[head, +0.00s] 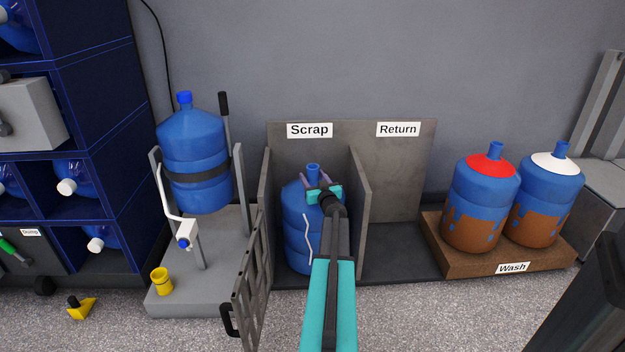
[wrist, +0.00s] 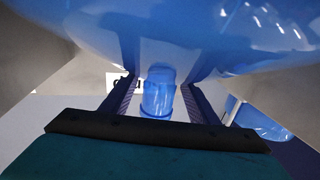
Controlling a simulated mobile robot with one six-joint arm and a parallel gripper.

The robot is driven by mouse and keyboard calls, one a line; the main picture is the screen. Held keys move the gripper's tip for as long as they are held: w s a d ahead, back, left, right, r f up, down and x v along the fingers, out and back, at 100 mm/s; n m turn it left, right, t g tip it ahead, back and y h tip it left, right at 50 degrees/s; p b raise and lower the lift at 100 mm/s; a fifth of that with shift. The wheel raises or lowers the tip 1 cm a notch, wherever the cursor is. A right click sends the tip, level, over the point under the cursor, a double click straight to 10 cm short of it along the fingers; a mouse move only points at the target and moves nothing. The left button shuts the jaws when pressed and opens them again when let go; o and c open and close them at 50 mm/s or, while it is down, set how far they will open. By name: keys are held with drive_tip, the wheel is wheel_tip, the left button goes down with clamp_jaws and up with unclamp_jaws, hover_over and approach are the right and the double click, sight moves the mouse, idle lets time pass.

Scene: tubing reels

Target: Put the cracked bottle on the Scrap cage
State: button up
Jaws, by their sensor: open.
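The cracked bottle (head: 296,222) is blue with a jagged white line down its side. It stands upright inside the Scrap cage (head: 361,210), under the Scrap sign (head: 310,130). My gripper (head: 318,187) is at the bottle's neck, over its shoulder. In the wrist view the bottle's neck (wrist: 158,92) is between my two open fingers (wrist: 158,95), with a gap on both sides. The bottle's body fills the top of that view. My arm hides part of the bottle's right side in the head view.
The cage's barred gate (head: 251,285) stands open at the front left. The Return bay (head: 398,190) to the right is empty. Two muddy bottles stand on the Wash platform (head: 470,262). A tilting stand (head: 195,290) holds another blue bottle at left, beside a yellow cup (head: 161,281).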

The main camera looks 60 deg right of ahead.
drive_tip(key=shift+p+v, duration=1.8)
drive_tip(key=shift+v, duration=4.2)
drive_tip(key=shift+r, duration=0.15)
